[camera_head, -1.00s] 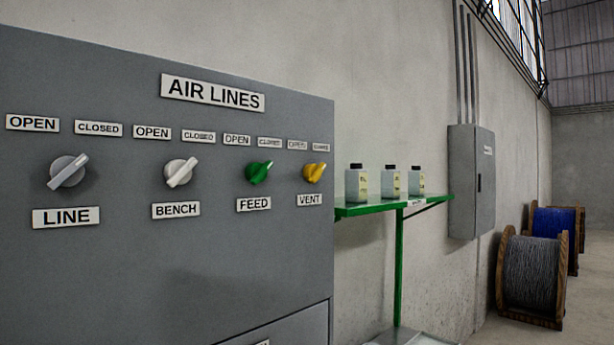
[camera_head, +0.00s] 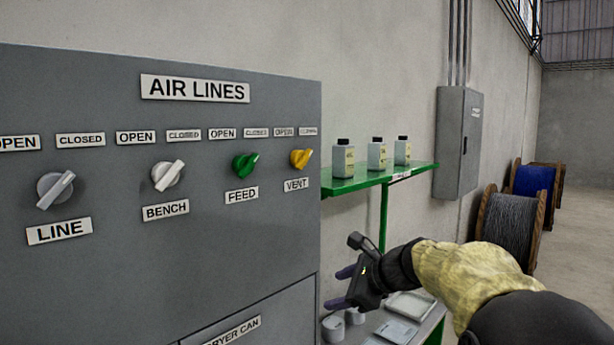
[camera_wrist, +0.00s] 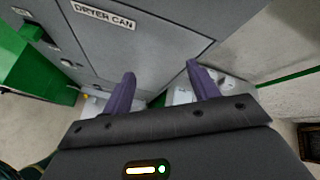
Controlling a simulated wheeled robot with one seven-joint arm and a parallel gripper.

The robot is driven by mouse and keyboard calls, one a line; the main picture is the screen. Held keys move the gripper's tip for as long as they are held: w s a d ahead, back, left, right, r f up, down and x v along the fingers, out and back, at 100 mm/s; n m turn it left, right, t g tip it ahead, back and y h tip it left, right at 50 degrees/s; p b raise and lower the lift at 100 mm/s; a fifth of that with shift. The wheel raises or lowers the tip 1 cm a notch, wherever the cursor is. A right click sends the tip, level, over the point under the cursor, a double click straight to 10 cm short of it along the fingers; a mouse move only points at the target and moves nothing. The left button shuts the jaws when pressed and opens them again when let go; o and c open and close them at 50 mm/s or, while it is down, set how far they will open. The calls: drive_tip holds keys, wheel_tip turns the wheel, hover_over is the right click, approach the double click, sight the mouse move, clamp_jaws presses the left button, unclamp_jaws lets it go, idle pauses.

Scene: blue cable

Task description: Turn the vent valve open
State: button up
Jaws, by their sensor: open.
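The yellow vent valve knob (camera_head: 301,158) is at the right end of the row on the grey AIR LINES panel (camera_head: 120,270). It sits above the VENT label (camera_head: 296,184), with its handle slanting up to the right, toward the CLOSED side. My gripper (camera_head: 340,288) is below and to the right of the knob, near the panel's right edge and apart from it. In the wrist view its two purple fingers (camera_wrist: 160,88) are spread with nothing between them. The vent knob is not visible in the wrist view.
The green FEED knob (camera_head: 245,165), white BENCH knob (camera_head: 168,175) and LINE knob (camera_head: 55,189) are to the left. A green shelf (camera_head: 350,185) with three bottles juts from the wall at right. A lower bench (camera_head: 432,325) holds small cups and trays. Cable reels (camera_head: 510,225) stand farther back.

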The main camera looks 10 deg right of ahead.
sight(306, 160)
drive_tip(key=w+d+r+m+t+y+p, duration=0.1)
drive_tip(key=d+r+m+t+y, duration=0.1)
drive_tip(key=r, duration=1)
drive_tip(key=w+d+r+m+t+y+p, duration=0.1)
drive_tip(key=d+r+m+t+y+p, duration=0.1)
drive_tip(key=r, duration=1.1)
drive_tip(key=shift+w+d+m+t, duration=0.25)
drive_tip(key=shift+d+m+t, duration=0.55)
drive_tip(key=shift+d+m, duration=0.35)
drive_tip(key=shift+a, duration=0.1)
drive_tip(key=p+x, duration=0.8)
drive_tip(key=x, duration=0.8)
drive_tip(key=shift+w+a+p, duration=0.15)
drive_tip(key=shift+w+p, duration=0.1)
drive_tip(key=shift+p, duration=0.1)
drive_tip(key=shift+w+a+f, duration=0.15)
drive_tip(key=shift+w+a, duration=0.05)
drive_tip(key=shift+w, duration=0.15)
drive_tip(key=shift+c, duration=0.4)
